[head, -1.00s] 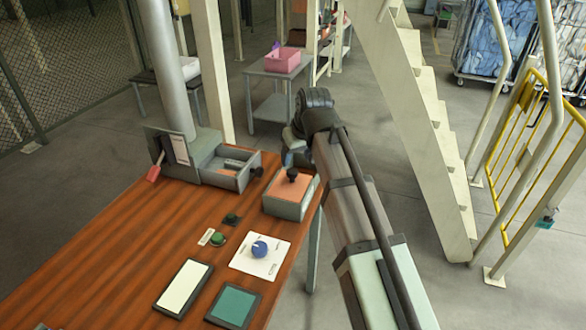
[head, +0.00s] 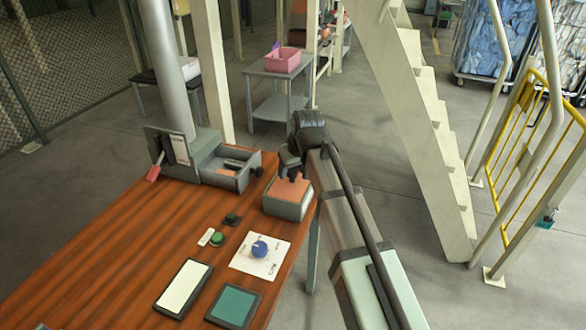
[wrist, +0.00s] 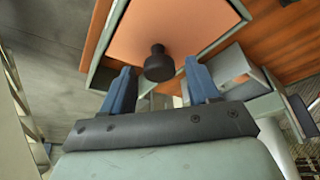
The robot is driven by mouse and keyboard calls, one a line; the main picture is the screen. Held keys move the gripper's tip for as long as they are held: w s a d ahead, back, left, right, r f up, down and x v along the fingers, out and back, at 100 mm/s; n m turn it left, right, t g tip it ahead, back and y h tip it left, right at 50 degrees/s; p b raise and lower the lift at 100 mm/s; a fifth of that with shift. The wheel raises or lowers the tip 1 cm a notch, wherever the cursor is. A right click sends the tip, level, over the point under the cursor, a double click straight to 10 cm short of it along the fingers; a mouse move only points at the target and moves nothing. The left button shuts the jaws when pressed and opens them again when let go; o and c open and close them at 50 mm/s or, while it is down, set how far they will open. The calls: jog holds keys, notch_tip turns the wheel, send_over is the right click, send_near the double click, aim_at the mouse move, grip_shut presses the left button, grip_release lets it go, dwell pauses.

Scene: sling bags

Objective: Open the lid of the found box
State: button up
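The found box is a grey box with an orange lid (head: 287,193) at the right edge of the wooden table, and the lid looks shut. In the wrist view, the orange lid (wrist: 185,25) carries a black round knob (wrist: 158,64). My gripper (wrist: 158,82) has two blue fingers, open, one on each side of the knob with gaps showing. I cannot tell whether the fingers reach down to the knob's height. In the head view, my gripper (head: 292,168) is over the lid and hides the knob.
A grey unit with an open drawer (head: 235,172) stands left of the box; in the wrist view it is at right (wrist: 240,75). Buttons, a blue dial (head: 259,249) and two flat panels lie nearer on the table (head: 120,260). A staircase (head: 425,130) rises at right.

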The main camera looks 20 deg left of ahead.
grip_shut()
dwell(0.3)
jog(key=w, duration=1)
jog(key=shift+w, duration=0.25)
jog(key=shift+o, duration=0.3)
grip_release()
jog(key=shift+s, duration=0.1)
jog(key=v, duration=1.4)
